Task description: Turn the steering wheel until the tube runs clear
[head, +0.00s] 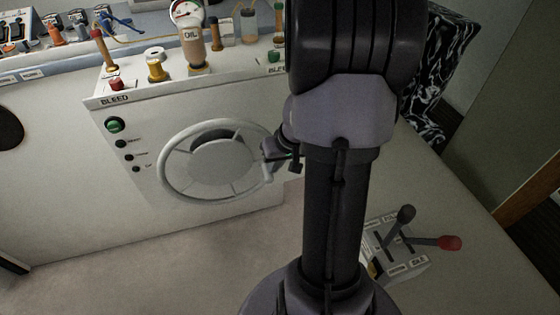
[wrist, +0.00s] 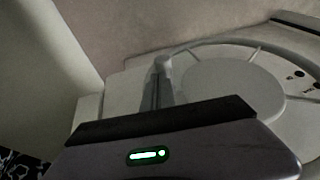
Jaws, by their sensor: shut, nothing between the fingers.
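The grey steering wheel (head: 230,170) is on the white console's front, with a broad round hub and a pale rim. Its hub and rim also fill the right of the wrist view (wrist: 232,88). My gripper (head: 270,154) is shut and empty at the wheel's right rim, partly hidden by my arm. In the wrist view the narrow grey fingers (wrist: 157,88) point at the rim; I cannot tell whether they touch it. An oil bottle (head: 193,48) with brownish contents stands on the console top. A small upright tube (head: 248,27) stands to its right; its clarity is too small to judge.
A red-capped fitting (head: 116,84), a yellow fitting (head: 157,66) and a gauge (head: 187,12) are on or above the console. A throttle box with a red-knobbed lever (head: 448,243) sits at lower right. The floor below the wheel is clear.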

